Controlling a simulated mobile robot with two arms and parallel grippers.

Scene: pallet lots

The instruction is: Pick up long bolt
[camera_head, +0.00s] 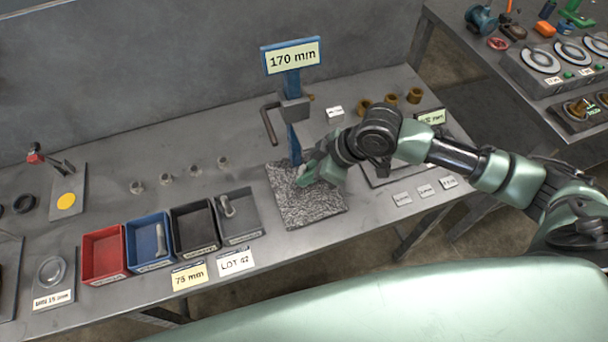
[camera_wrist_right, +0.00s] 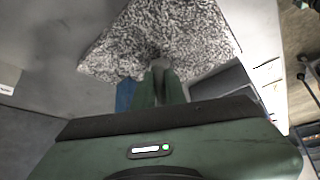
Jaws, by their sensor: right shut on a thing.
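My right gripper (camera_head: 305,182) is low over the speckled grey mat (camera_head: 308,212), by the foot of the blue post. In the right wrist view its fingers (camera_wrist_right: 160,72) are closed together on a small grey piece, the long bolt (camera_wrist_right: 156,54), of which only a bit shows against the speckled mat (camera_wrist_right: 190,25). In the head view the gripper hides the held bolt. Other grey bolts lie in the blue bin (camera_head: 135,252) and the dark grey bin (camera_head: 241,231). My left gripper is out of view.
A blue post with a "170 mm" sign (camera_head: 291,57) and a side handle stands behind the mat. Red (camera_head: 89,259) and black (camera_head: 179,240) bins flank the blue bin. Brass bushings (camera_head: 390,98) stand behind my right arm. A second table stands at the right.

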